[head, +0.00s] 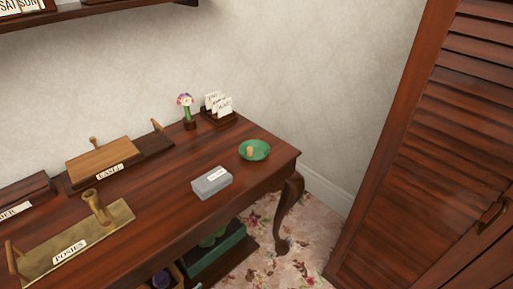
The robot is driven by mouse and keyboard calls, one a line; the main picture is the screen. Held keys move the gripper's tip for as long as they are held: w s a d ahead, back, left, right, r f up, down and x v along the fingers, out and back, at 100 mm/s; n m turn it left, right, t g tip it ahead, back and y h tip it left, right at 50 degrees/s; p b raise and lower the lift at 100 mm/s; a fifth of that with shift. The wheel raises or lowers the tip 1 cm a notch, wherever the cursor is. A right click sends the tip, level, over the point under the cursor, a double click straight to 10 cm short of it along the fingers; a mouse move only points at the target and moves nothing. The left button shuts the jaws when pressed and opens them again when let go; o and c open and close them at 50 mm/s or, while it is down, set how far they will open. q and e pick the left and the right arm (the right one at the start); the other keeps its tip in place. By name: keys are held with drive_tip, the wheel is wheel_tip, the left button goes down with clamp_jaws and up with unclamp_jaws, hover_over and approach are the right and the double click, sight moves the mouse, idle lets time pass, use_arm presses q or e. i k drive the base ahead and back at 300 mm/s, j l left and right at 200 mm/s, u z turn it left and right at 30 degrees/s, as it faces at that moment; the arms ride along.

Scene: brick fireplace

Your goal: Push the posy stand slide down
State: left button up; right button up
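The posy stand is a brass plate labelled "POSIES" (85,233) on the desk at the lower left. A short round brass tube (97,207) stands near its far right end, and a small upright brass handle (13,258) stands at its left end. I cannot tell from this view which part is the slide. A small posy with pink and white blooms (185,101) stands upright in a dark block at the back of the desk, apart from the brass stand. Neither of my grippers is in view.
A wooden piece labelled "EASEL" (101,158) lies behind the brass stand. A card rack (218,108), a green dish (254,150) and a grey box (211,182) are on the desk's right part. A louvred door (430,150) stands at right.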

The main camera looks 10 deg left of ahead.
sight(105, 221)
drive_tip(key=u, duration=1.6)
